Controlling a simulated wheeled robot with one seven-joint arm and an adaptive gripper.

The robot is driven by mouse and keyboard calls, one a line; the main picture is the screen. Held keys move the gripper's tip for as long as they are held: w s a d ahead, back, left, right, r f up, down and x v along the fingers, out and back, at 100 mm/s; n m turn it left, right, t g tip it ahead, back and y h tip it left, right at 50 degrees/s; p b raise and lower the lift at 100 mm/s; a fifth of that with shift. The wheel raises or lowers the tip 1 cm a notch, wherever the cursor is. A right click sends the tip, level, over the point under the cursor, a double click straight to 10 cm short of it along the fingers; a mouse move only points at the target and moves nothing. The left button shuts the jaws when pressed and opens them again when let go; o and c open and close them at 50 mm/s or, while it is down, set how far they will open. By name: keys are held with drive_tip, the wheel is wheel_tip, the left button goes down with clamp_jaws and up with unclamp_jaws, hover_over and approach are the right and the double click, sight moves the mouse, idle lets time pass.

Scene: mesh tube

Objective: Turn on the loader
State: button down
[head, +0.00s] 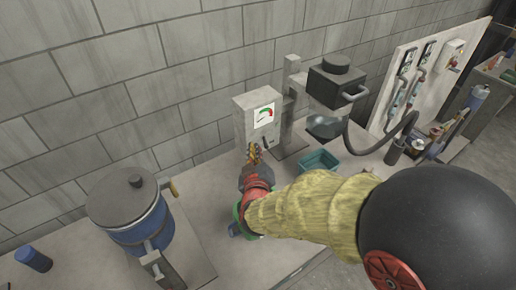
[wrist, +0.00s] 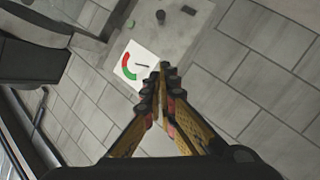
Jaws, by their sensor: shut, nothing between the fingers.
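The loader's grey control box (head: 257,118) stands against the wall, with a white gauge face marked green and red. Beside it a grey stand carries a black hopper (head: 337,84) with a side handle. My gripper (head: 253,148) is at the lower front of the box, its fingers pressed together and empty. In the wrist view the shut fingertips (wrist: 163,70) lie over the box front next to the gauge (wrist: 130,66). I cannot tell whether the fingertips touch the box.
A blue pot with a grey lid (head: 124,200) stands on the bench at left, with a small blue cylinder (head: 34,259) farther left. A teal tray (head: 318,161) sits below the hopper. A dark hose curves right of it. A pale panel (head: 430,75) with fittings stands at right.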

drive_tip(key=b, duration=0.1)
hover_over(265, 142)
drive_tip(key=s+a, duration=0.4)
drive_tip(key=shift+w+d+f, duration=0.1)
drive_tip(key=shift+d+f, duration=0.15)
drive_tip(key=shift+f, duration=0.65)
drive_tip(key=shift+w+d+f+b, duration=0.2)
drive_tip(key=shift+d+f, duration=0.1)
drive_tip(key=shift+f, duration=0.2)
drive_tip(key=shift+w+d+f+b, duration=0.15)
drive_tip(key=shift+d+f, duration=0.1)
drive_tip(key=shift+f, duration=0.25)
drive_tip(key=shift+w+d+f, duration=0.1)
drive_tip(key=shift+d+f, duration=0.4)
drive_tip(key=shift+f, duration=0.15)
